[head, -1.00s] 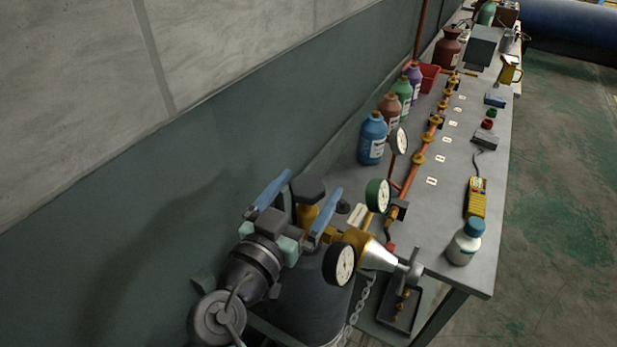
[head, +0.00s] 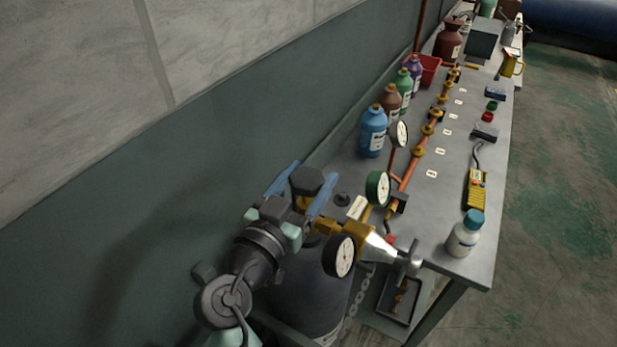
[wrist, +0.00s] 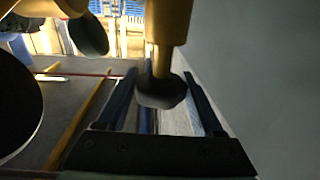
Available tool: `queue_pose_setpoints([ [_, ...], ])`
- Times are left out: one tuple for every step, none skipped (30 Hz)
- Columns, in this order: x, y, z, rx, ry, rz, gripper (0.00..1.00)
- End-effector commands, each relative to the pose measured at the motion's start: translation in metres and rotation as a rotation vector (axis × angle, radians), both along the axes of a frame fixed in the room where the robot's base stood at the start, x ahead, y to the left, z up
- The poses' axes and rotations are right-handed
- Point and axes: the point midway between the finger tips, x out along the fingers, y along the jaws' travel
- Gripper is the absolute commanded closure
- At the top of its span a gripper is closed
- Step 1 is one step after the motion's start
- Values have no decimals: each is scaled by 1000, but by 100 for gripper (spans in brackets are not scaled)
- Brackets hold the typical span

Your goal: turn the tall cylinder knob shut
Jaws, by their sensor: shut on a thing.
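The tall cylinder (head: 300,300) is dark grey and stands at the bottom centre of the head view, partly hidden by my arm. Its dark faceted knob (head: 307,180) sits on top of a brass valve (head: 328,225). My gripper (head: 311,176) has its blue fingers on either side of the knob and is shut on it. In the wrist view the dark knob (wrist: 160,92) lies between the fingers, with the brass stem (wrist: 168,35) beyond it. The small contact areas are hard to see there.
Two gauges, one black-rimmed (head: 340,256) and one green-rimmed (head: 378,188), stick out right of the knob. A workbench (head: 455,205) holds bottles, a copper pipe with brass valves and a yellow meter (head: 476,190). The wall (head: 130,200) is close on the left.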

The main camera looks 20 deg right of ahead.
Motion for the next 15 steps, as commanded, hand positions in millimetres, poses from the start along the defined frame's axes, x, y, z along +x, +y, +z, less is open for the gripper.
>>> queue_pose_setpoints([
  [1,0,-2,-1,0,-7,87],
  [1,0,-3,-2,-1,-14,87],
  [1,0,-4,-3,-1,-27,87],
  [2,0,-4,-4,-2,-38,87],
  [2,0,-5,-4,-3,-52,87],
  [2,0,-5,-4,-4,-72,87],
  [2,1,-6,-5,-5,-88,87],
  [2,1,-6,-5,-5,-104,87],
  [2,0,-6,-4,-4,-126,87],
  [2,0,-6,-4,-4,-143,87],
  [2,0,-6,-4,-4,-160,87],
  [2,0,-6,-4,-4,-180,87],
  [1,0,-5,-4,-4,-195,87],
  [1,0,-5,-5,-3,-210,87],
  [1,0,-4,-4,-2,-227,87],
])
